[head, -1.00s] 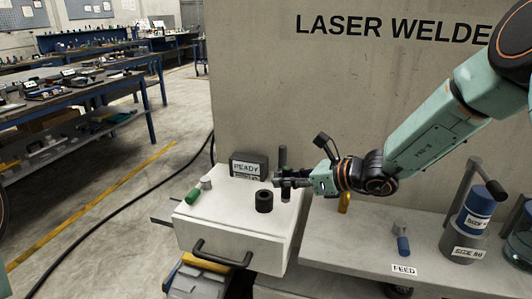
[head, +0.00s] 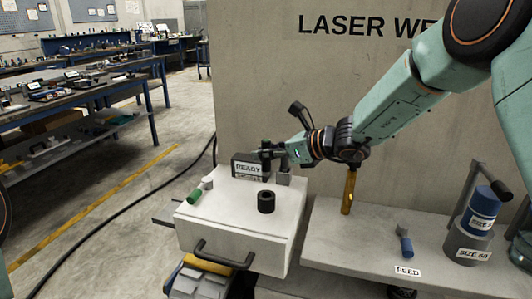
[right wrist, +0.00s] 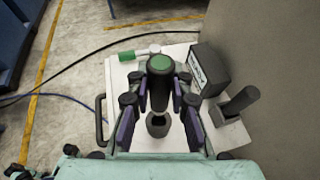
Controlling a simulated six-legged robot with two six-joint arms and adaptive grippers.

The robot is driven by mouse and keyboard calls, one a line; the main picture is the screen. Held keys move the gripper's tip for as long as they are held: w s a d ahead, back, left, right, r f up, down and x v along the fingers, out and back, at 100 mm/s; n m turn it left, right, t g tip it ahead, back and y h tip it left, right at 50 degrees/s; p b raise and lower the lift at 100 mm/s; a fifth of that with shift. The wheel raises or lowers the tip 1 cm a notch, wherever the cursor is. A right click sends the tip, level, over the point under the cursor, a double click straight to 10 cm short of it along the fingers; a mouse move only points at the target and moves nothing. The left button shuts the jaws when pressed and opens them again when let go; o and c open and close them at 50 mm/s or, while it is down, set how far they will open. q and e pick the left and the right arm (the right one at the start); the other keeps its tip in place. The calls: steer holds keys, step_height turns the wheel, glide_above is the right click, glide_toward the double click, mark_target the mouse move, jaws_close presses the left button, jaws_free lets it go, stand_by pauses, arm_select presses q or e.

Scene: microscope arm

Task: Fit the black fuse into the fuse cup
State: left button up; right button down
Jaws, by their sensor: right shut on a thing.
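The black fuse (right wrist: 160,88) is a dark upright cylinder with a green top end. My right gripper (right wrist: 160,100) is shut on it in the right wrist view. The fuse cup (head: 266,201) is a short black ring with an open top on the white box. It also shows in the right wrist view (right wrist: 158,125), beyond the lower end of the fuse. In the head view my right gripper (head: 270,154) is in the air above and behind the cup, by the READY sign. The fuse is hard to make out there. My left gripper is not in view.
A dark READY sign (head: 249,167) stands at the back of the white box (head: 225,220). A green piece (head: 195,196) lies at its left. A brass post (head: 348,190), a blue piece (head: 405,244) and a blue-topped cylinder (head: 482,208) are on the right bench.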

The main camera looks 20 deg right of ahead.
mark_target(266, 174)
steer(key=shift+f+b, duration=2.2)
steer(key=shift+f, duration=0.45)
steer(key=shift+b, duration=0.35)
steer(key=shift+f+b, duration=2.3)
steer(key=shift+f, duration=0.25)
steer(key=c, duration=1.1)
jaws_free()
steer(key=shift+c, duration=0.2)
steer(key=shift+d, duration=0.1)
